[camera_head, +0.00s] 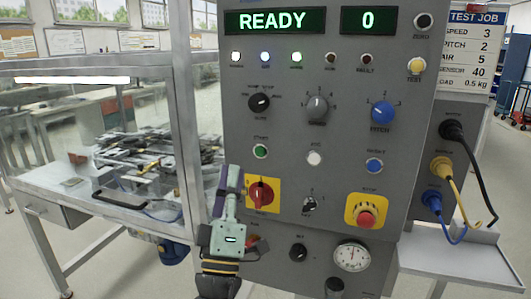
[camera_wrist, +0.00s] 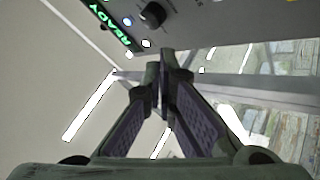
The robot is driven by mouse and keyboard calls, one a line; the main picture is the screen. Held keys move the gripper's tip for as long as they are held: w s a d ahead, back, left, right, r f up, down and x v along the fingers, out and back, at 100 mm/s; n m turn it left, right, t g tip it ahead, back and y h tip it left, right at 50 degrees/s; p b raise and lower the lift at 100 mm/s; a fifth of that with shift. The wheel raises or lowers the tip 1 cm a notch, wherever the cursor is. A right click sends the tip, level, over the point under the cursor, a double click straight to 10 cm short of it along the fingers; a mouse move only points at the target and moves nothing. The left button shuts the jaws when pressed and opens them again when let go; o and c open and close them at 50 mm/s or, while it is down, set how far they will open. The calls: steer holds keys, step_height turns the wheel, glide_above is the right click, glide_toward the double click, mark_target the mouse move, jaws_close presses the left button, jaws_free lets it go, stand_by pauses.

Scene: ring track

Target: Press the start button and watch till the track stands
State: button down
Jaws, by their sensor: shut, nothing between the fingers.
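The grey control panel (camera_head: 335,120) faces me, with a display (camera_head: 273,21) reading "READY" and a second display (camera_head: 368,20) reading "0". The green start button (camera_head: 260,151) sits at the panel's left, above a red rotary switch on a yellow plate (camera_head: 262,194). My gripper (camera_head: 232,172) is shut and empty. In the picture it is left of and slightly below the start button; I cannot tell its distance from the panel. In the wrist view my gripper (camera_wrist: 163,70) points past the panel, and the start button is not recognisable. A mechanism, perhaps the track (camera_head: 155,155), lies inside the glazed enclosure.
A red stop button (camera_head: 366,218) on yellow is at lower right. Knobs, a blue button (camera_head: 374,165), a white button (camera_head: 314,158) and a gauge (camera_head: 351,256) share the panel. Cables (camera_head: 462,185) hang at right above a shelf (camera_head: 470,262). The enclosure's frame post (camera_head: 187,110) stands left.

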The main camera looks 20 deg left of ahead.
mark_target(260, 151)
stand_by(0.3)
steer(key=shift+w+d, duration=0.1)
steer(key=shift+w, duration=4.3)
steer(key=shift+w+b, duration=0.35)
steer(key=shift+w, duration=0.05)
